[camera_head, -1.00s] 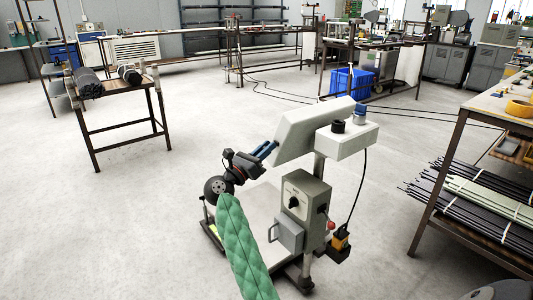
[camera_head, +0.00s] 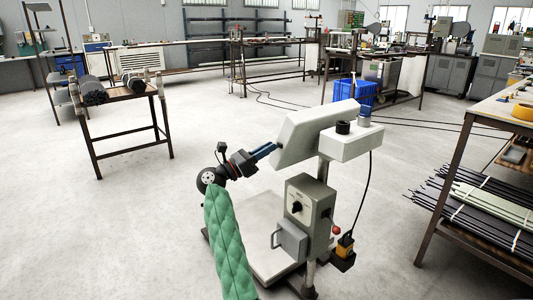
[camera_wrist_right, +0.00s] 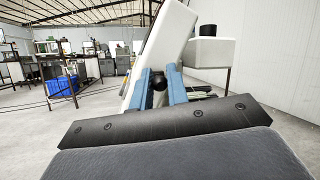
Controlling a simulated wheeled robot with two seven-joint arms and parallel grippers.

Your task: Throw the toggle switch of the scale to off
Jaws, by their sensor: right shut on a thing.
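The scale has a pale tilted head (camera_head: 305,134) on a grey post, above a flat platform (camera_head: 262,215) on the floor. My right gripper (camera_head: 273,148) is at the left face of the head, its blue fingers pointing at it. In the right wrist view the same fingers (camera_wrist_right: 160,84) stand on both sides of a black ball-tipped toggle switch (camera_wrist_right: 159,83) and are shut on it. The switch's lever and its base are hidden, so I cannot tell its position. My left gripper is not in view.
A grey control box (camera_head: 308,212) with a black knob sits on the post below the head. A cable hangs to the right of it. A rack with bundled rods (camera_head: 480,215) stands at right, a small table (camera_head: 125,92) at left. The floor between is open.

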